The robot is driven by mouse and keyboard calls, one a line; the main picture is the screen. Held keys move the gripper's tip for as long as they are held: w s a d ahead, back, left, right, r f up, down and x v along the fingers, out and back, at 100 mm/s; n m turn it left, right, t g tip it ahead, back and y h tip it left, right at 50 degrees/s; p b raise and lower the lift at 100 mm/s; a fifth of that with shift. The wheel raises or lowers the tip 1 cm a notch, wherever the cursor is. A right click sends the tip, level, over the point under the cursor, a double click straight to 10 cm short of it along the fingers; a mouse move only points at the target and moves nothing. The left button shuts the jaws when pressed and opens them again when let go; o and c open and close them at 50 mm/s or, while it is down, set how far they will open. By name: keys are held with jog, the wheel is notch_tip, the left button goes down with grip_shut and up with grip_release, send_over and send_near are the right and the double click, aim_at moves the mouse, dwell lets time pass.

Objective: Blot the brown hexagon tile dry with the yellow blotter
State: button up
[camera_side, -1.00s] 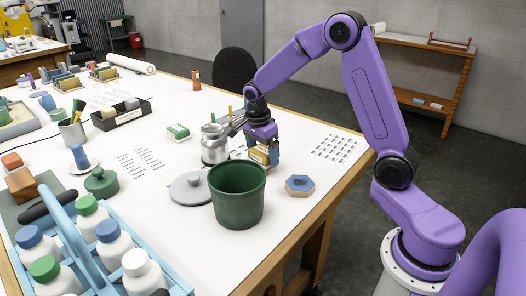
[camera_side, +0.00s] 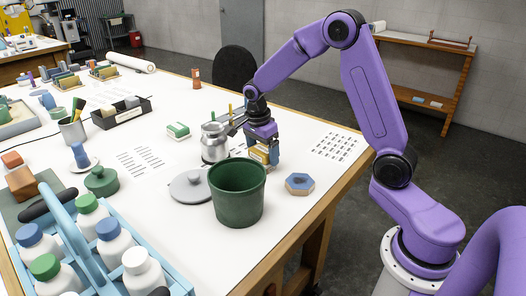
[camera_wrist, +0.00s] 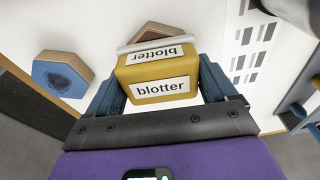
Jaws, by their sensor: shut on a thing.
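My gripper (camera_wrist: 160,95) is shut on the yellow blotter (camera_wrist: 165,90), a block with "blotter" labels and a pale pad along its far edge. In the side view the blotter (camera_side: 259,155) is low over the table, behind the green pot. The brown hexagon tile (camera_wrist: 158,33) shows only in part past the pad in the wrist view; the blotter hides the rest. I cannot tell whether pad and tile touch. A blue hexagon tile (camera_wrist: 62,76) with a dark patch lies to the left in the wrist view; it also shows in the side view (camera_side: 300,184).
A dark green pot (camera_side: 238,200) stands just in front of my gripper. A grey lid (camera_side: 188,187) and a metal canister (camera_side: 214,146) are to its left. The table edge (camera_side: 330,195) is close on the right. A printed sheet area (camera_side: 335,148) lies clear behind.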

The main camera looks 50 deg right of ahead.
dwell(0.3)
jog(key=shift+r, duration=3.45)
